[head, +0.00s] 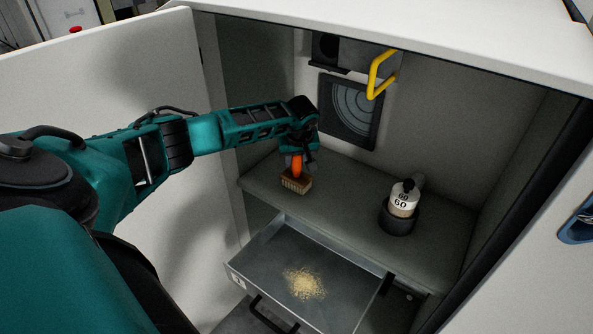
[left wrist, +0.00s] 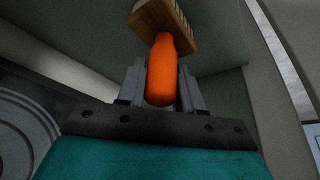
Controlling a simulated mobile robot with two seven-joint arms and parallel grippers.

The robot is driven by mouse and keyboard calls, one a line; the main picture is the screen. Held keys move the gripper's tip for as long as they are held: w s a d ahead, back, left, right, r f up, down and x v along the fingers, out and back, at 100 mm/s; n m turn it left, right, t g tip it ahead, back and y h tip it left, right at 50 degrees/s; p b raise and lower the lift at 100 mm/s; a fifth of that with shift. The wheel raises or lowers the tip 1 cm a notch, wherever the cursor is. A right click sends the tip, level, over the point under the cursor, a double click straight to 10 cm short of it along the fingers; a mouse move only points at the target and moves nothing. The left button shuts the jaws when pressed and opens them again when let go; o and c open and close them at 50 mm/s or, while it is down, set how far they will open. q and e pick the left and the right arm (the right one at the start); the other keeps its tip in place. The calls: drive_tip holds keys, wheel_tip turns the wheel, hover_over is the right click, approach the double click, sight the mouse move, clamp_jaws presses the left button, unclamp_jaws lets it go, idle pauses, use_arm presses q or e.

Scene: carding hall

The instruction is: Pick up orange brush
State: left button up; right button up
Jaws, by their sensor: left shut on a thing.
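The orange brush (head: 295,184) has an orange handle and a wooden block with pale bristles. In the head view it is at the left part of the shelf inside the cabinet, bristles downward. I cannot tell whether the bristles touch the shelf. My left gripper (head: 297,158) is above it, shut on the orange handle. The left wrist view shows the handle of the brush (left wrist: 162,75) between the two grey fingers of my left gripper (left wrist: 160,85), with the wooden block beyond the fingertips. My right gripper is not in view.
A bottle marked 60 (head: 404,200) stands in a dark holder on the shelf (head: 345,203), right of the brush. Below, an open metal drawer (head: 262,262) holds a pale powdery heap (head: 304,282). A yellow handle (head: 375,76) hangs above. The open door (head: 100,75) is at left.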

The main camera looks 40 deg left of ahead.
use_arm(q)
clamp_jaws()
wheel_tip(320, 180, up, 10)
drive_tip(key=shift+r+p, duration=0.1)
drive_tip(key=shift+p, duration=0.95)
